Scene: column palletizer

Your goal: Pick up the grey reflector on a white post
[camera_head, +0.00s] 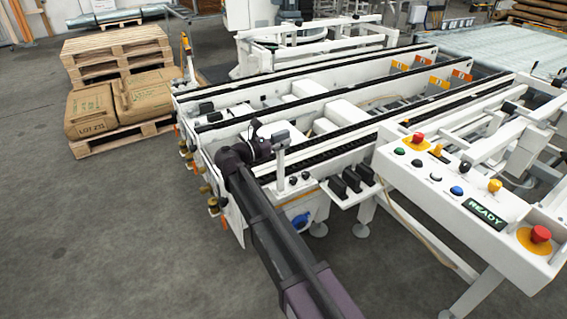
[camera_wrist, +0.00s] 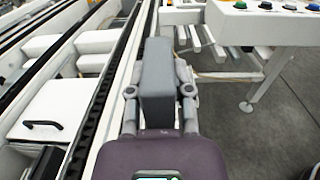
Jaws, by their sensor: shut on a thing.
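The grey reflector (camera_head: 281,136) is a small grey block on top of a short white post (camera_head: 281,159), at the near end of the conveyor frame in the head view. In the wrist view the reflector (camera_wrist: 157,72) is a tall dark grey block in the middle. My gripper (camera_wrist: 159,95) has a finger on each side of it and is shut on it. The post is hidden in the wrist view. In the head view my gripper (camera_head: 264,139) reaches the reflector from the left. I cannot tell whether the post's foot touches the frame.
Black conveyor chains (camera_head: 325,148) on white rails run away behind the reflector. Black blocks (camera_head: 345,181) stand close at its right. A control panel (camera_head: 450,190) with buttons is further right. Pallets with sacks (camera_head: 120,100) stand at the left. Open floor (camera_head: 90,220) lies at the front left.

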